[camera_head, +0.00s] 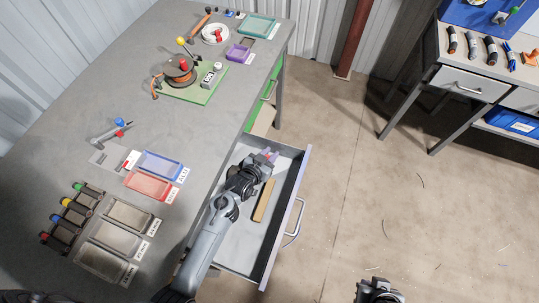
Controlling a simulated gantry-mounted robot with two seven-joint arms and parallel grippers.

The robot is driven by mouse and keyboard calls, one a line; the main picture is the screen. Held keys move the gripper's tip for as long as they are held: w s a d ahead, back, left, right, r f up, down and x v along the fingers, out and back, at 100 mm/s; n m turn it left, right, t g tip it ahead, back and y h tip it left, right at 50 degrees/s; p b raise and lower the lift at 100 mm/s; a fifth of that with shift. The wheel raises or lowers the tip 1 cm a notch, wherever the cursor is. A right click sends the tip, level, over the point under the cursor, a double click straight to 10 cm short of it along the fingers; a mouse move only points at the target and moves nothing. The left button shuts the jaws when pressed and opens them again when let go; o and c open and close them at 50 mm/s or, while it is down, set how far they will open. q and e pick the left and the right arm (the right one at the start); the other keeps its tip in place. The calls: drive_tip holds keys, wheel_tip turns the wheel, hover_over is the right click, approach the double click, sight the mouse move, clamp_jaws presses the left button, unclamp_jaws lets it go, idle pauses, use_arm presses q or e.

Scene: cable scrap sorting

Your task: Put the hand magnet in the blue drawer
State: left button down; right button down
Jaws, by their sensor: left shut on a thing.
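An open drawer (236,247) sticks out from under the long table, pale grey inside; I cannot make out a clear blue on it. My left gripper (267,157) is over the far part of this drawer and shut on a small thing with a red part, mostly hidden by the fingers. I cannot tell for sure that it is the hand magnet. A tan bar (264,201) lies in the drawer, beside my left gripper. My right gripper (378,289) is at the bottom edge, over the floor, far from the drawer; its fingers are unclear.
The grey table (75,130) bears a blue tray (161,166), a red tray (148,186), grey trays (128,216), several dark tools and a green board (206,91) with a spool. The drawer's handle (296,222) faces right. A second bench (480,88) stands at right. The floor between is free.

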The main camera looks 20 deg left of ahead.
use_arm(q)
drive_tip(key=shift+f, duration=0.15)
drive_tip(key=c, duration=0.9)
unclamp_jaws()
drive_tip(key=shift+r, duration=0.25)
drive_tip(key=shift+s+a+r, duration=0.1)
drive_tip(key=shift+s+r, duration=0.05)
drive_tip(key=shift+s, duration=0.25)
drive_tip(key=p+v, duration=0.1)
drive_tip(key=v, duration=0.4)
drive_tip(key=shift+p, duration=0.35)
drive_tip(key=shift+v, duration=0.75)
